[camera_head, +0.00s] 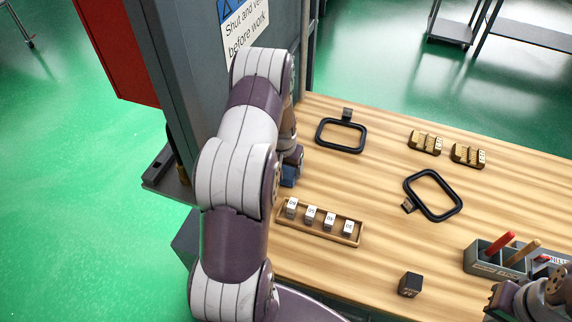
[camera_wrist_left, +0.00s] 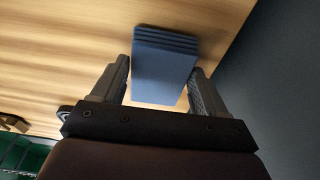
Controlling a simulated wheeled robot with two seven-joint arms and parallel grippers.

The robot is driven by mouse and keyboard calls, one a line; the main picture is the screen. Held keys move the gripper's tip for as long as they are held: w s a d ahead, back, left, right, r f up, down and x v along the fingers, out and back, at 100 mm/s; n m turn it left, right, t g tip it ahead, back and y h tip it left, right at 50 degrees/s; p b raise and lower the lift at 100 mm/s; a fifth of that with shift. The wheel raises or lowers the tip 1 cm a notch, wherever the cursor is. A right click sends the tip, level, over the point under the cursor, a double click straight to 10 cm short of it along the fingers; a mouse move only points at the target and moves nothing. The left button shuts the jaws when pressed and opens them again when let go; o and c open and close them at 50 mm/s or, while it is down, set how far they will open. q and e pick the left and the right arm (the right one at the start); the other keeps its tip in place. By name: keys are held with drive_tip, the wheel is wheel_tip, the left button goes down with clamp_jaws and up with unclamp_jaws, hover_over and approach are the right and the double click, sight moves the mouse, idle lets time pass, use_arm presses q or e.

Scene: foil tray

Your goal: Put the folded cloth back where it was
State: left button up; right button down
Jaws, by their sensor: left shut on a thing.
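The folded cloth (camera_wrist_left: 163,62) is blue, with several stacked layers showing at its far edge in the left wrist view. My left gripper (camera_wrist_left: 160,78) is shut on it, one finger on each side. In the head view a small blue part of the cloth (camera_head: 288,178) shows beside my left arm, at the left end of the table; the arm hides most of it and the gripper. I cannot tell whether the cloth touches the wood. My right gripper (camera_head: 500,300) shows only partly at the lower right corner, its jaws unclear.
The wooden table (camera_head: 385,185) holds a tray of numbered blocks (camera_head: 320,221) near the cloth, two black frames (camera_head: 341,135), brass-coloured blocks (camera_head: 426,142), a dark cube (camera_head: 410,284) and a grey tool holder (camera_head: 483,262). A grey cabinet (camera_head: 180,60) stands at the left.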

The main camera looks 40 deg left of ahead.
use_arm(q)
drive_tip(key=shift+f, duration=0.35)
drive_tip(key=o, duration=0.9)
drive_tip(key=shift+o, duration=0.2)
wheel_tip(320, 180, up, 12)
drive_tip(key=s+b, duration=0.1)
drive_tip(key=s, duration=0.1)
drive_tip(key=s+d+r+m, duration=0.2)
drive_tip(key=s+d, duration=0.4)
drive_tip(key=d, duration=0.4)
drive_tip(key=s+d+r+m, duration=0.1)
drive_tip(key=s+d+r, duration=0.2)
drive_tip(key=s+d, duration=0.3)
drive_tip(key=d, duration=0.4)
drive_tip(key=shift+s+d+m+h, duration=0.2)
drive_tip(key=shift+m+h, duration=0.1)
drive_tip(key=shift+m, duration=0.1)
